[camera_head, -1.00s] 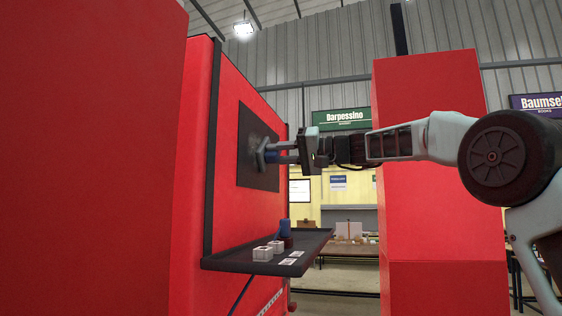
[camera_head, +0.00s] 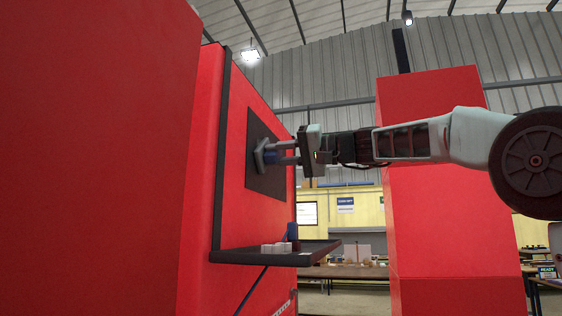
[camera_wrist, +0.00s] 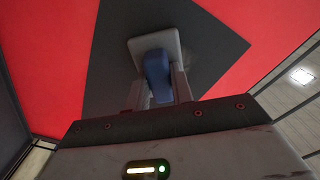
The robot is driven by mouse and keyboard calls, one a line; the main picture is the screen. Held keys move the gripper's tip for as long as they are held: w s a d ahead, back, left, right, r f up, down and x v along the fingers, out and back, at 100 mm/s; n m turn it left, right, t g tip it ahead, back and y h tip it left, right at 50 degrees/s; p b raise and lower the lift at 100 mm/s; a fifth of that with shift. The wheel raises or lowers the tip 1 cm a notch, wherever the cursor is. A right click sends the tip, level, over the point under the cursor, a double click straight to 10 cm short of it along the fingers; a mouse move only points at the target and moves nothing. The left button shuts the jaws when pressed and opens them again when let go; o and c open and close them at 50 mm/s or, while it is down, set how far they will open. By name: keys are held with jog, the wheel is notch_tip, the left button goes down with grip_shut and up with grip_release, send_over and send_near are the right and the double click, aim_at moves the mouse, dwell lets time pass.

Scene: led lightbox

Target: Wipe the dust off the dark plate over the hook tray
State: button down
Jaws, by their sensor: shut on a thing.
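The dark plate (camera_head: 262,184) is fixed upright on the red wall above the hook tray (camera_head: 262,257). My gripper (camera_head: 276,154) is shut on the blue handle (camera_wrist: 156,72) of a wiper. The wiper's pale grey pad (camera_head: 258,154) faces the plate near its middle, and looks to be against it. In the wrist view the pad (camera_wrist: 168,44) lies over the plate (camera_wrist: 108,66), with a gripper finger on each side of the handle. I make out no clear dust on the visible part of the plate; the area behind the pad is hidden.
Small white blocks (camera_head: 274,248) and a blue item (camera_head: 292,231) stand on the tray below my gripper. A red panel (camera_head: 95,160) fills the left, and a red column (camera_head: 432,180) stands behind my arm. Tables are further back.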

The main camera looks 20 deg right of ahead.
aim_at(261, 151)
jog(key=shift+s+a+f+b, duration=0.1)
jog(key=shift+s+a+b, duration=0.5)
jog(key=shift+s+b, duration=0.2)
jog(key=shift+s+a+b, duration=0.4)
jog(key=shift+s+a, duration=0.05)
jog(key=shift+s, duration=0.2)
jog(key=shift+w+r+p, duration=0.1)
jog(key=shift+r+p, duration=0.6)
jog(key=shift+r, duration=0.3)
jog(key=w+d+p, duration=0.9)
jog(key=w+d, duration=0.1)
jog(key=w, duration=0.4)
jog(key=shift+f, duration=0.1)
jog(key=shift+d, duration=0.15)
